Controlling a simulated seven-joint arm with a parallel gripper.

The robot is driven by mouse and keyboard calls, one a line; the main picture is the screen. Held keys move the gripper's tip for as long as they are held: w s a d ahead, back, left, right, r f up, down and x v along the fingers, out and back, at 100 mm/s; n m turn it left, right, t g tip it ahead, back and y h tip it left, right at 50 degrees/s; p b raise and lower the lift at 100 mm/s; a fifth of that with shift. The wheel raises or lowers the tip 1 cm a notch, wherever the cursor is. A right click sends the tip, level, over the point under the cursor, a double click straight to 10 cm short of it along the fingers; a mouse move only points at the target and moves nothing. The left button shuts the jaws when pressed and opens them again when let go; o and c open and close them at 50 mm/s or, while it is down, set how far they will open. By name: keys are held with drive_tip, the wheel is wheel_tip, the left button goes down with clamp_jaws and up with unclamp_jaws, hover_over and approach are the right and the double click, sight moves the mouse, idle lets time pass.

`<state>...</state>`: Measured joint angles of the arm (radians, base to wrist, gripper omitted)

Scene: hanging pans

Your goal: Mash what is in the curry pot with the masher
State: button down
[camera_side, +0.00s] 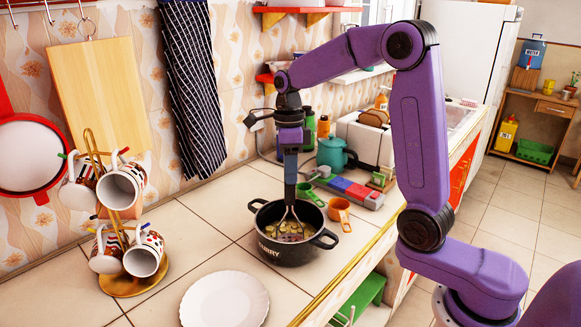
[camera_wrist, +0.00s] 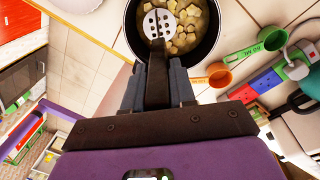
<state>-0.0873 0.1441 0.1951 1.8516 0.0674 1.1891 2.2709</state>
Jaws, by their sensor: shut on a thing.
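The black curry pot (camera_side: 283,247) stands on the tiled counter with yellowish chunks (camera_side: 305,229) in it. The chunks also show in the wrist view (camera_wrist: 205,28). My gripper (camera_side: 291,158) is above the pot, pointing down, shut on the handle of the masher (camera_side: 290,208). In the wrist view my gripper (camera_wrist: 158,75) holds the dark handle, and the masher's pale perforated head (camera_wrist: 159,23) is inside the pot over the chunks. The head looks at or just above the chunks; I cannot tell whether it presses them. The lower part of the head is partly hidden in the side view.
A white plate (camera_side: 224,300) lies in front of the pot. A mug rack (camera_side: 122,284) stands at the left. An orange measuring cup (camera_side: 339,212), a green cup (camera_side: 310,194), a coloured block strip (camera_side: 350,191) and a teal kettle (camera_side: 335,153) sit close on the right and behind.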

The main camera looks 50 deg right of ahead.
drive_tip(key=shift+f, duration=0.1)
idle(0.4)
drive_tip(key=shift+f, duration=1)
idle(0.4)
drive_tip(key=shift+r, duration=1.2)
drive_tip(key=shift+f, duration=0.15)
drive_tip(key=shift+f, duration=1.05)
drive_tip(key=shift+r, duration=1.2)
drive_tip(key=shift+f, duration=0.1)
